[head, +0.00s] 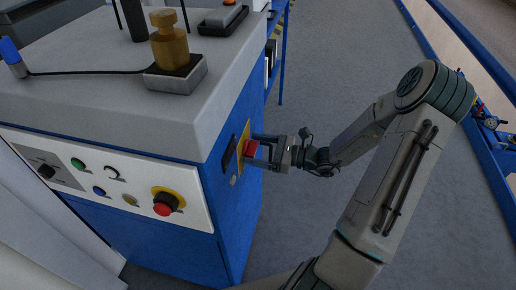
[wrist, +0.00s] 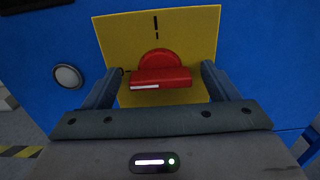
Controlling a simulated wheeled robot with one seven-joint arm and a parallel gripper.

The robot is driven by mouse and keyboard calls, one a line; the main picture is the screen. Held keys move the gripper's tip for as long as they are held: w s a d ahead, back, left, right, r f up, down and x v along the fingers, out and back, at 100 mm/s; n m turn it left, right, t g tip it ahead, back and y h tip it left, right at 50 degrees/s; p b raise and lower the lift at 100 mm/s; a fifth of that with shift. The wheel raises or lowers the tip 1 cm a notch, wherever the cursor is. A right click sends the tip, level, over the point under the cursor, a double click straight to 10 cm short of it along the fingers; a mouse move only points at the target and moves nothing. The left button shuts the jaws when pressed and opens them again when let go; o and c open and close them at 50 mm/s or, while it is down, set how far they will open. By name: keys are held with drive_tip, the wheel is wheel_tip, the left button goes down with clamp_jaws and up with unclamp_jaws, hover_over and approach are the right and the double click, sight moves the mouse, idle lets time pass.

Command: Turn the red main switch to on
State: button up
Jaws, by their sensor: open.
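The red main switch (wrist: 160,76) sits on a yellow plate (wrist: 190,30) on the blue side of the machine. Its handle lies crosswise in the wrist view, with a white mark at its left end. A black mark is on the plate above it, and another shows partly at its left. In the head view the red switch (head: 251,148) shows on the cabinet's right side. My gripper (wrist: 158,84) is open, with one finger on each side of the red handle. I cannot tell whether the fingers touch it.
The machine's front panel has a red button on a yellow base (head: 165,203) and several smaller buttons. A brass weight (head: 169,45) stands on top. A round grey button (wrist: 67,76) is left of the yellow plate. Grey floor (head: 335,60) lies open to the right.

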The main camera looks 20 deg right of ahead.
drive_tip(key=c, duration=1)
